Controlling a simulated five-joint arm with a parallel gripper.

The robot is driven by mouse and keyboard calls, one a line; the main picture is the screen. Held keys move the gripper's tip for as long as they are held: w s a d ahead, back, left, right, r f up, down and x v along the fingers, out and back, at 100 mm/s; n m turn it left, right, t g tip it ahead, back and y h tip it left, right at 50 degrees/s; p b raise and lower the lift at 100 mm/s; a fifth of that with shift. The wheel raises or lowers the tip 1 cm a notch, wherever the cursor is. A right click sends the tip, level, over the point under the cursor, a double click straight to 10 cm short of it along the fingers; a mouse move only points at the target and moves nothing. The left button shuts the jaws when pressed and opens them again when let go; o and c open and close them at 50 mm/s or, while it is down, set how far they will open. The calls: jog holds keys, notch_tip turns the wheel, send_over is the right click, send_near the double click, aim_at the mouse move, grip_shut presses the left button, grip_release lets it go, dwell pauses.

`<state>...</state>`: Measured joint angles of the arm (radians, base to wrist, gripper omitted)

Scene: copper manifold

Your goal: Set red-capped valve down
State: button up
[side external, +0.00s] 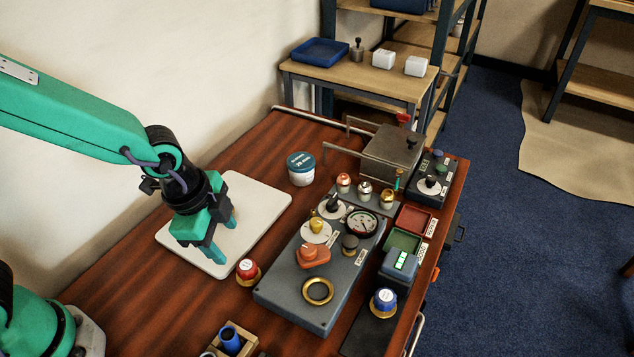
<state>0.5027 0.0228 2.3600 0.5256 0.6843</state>
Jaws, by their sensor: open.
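The red-capped valve (247,267) stands upright on the brown wooden table, between the white board and the grey panel. It has a red cap with a pale top and a brass-coloured base. My gripper (225,240) is open and empty, low over the white board (262,210), to the left of the valve and apart from it. Its two teal fingers point down; I cannot tell if they touch the board. The grey panel (283,292) holds a brass ring (318,291), an orange knob (312,256) and a gauge (361,223).
A blue-capped valve (384,301) stands on a dark mat at the right. Red (413,221) and green (402,242) trays lie along the right side. A white tub (300,168) stands behind the panel. A wooden holder with a blue cylinder (230,340) is at the front.

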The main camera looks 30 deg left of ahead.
aim_at(244, 266)
jog(key=shift+s+d+f+m, duration=0.15)
jog(key=shift+d+f+m, duration=0.55)
jog(key=shift+d+f, duration=0.35)
jog(key=shift+a+f, duration=0.1)
jog(key=shift+x, duration=1.25)
jog(key=shift+f, duration=0.2)
jog(key=shift+x, duration=2.4)
jog(key=shift+c, duration=0.2)
jog(key=c, duration=0.8)
jog(key=shift+c, duration=0.2)
